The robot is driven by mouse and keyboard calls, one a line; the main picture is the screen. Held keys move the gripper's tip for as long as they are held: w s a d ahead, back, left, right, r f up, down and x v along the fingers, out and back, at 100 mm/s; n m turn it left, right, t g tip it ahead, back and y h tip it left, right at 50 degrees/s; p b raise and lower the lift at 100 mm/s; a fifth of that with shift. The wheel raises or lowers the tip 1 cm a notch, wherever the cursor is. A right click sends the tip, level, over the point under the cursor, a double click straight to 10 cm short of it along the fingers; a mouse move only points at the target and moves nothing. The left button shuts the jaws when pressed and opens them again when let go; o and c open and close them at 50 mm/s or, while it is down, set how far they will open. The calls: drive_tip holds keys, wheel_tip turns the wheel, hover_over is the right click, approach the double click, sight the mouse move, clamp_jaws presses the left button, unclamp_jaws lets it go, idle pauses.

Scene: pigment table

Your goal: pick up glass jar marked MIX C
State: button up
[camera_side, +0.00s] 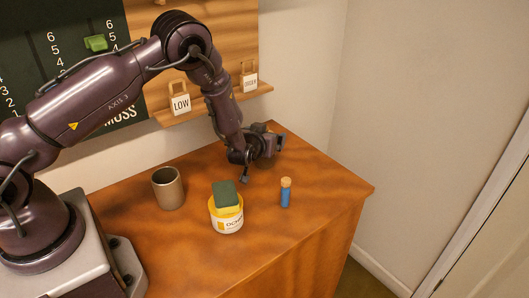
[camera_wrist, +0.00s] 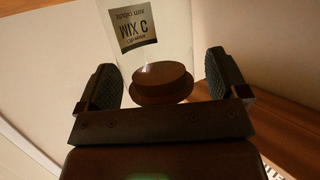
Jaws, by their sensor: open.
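The glass jar marked MIX C (camera_wrist: 185,38) shows in the wrist view, clear, with a dark label reading upside down in the picture. A round brown shape, a lid or contents, shows at its near end. My gripper (camera_wrist: 163,72) is open, with one dark finger pad on each side of the jar. A narrow gap seems to show at the sides; whether the pads touch the glass I cannot tell. In the side view my gripper (camera_side: 263,161) is low over the back right of the table, and I cannot make out the jar clearly there.
A wall shelf (camera_side: 215,103) with tags is behind. The table's front right is clear.

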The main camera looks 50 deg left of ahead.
drive_tip(key=c, duration=1.4)
drive_tip(key=shift+r, duration=0.1)
